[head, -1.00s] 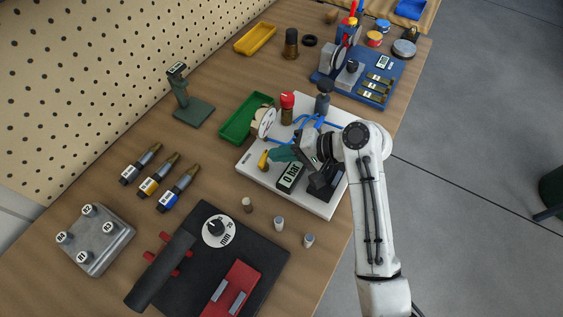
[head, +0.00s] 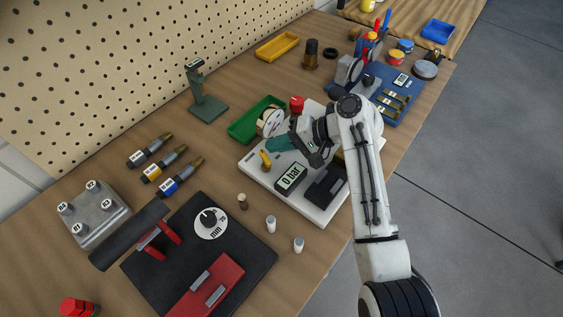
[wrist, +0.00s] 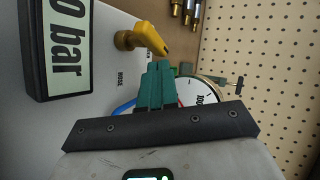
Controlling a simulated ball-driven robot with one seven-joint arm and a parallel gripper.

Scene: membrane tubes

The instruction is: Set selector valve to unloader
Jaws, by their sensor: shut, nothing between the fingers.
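A yellow lever (head: 265,160), which looks like the selector valve's handle, stands on the white board (head: 311,210). In the wrist view the lever (wrist: 148,38) shows up close on a brassy pivot, with a small label reading HOSE near it. I see no unloader label. My gripper (head: 272,146) has green fingers and is shut and empty. Its fingertips (wrist: 158,66) look just short of the lever in the wrist view, and I see no clear contact. A round gauge (head: 270,121) stands beside the fingers, partly hidden by them in the wrist view (wrist: 203,97).
A display (head: 291,178) reading 0 bar sits on the board, close to the lever. A red-capped part (head: 296,104) and a green tray (head: 256,120) are behind my gripper. Several tool-like cylinders lie left of the board. The pegboard (head: 110,70) rises behind the bench.

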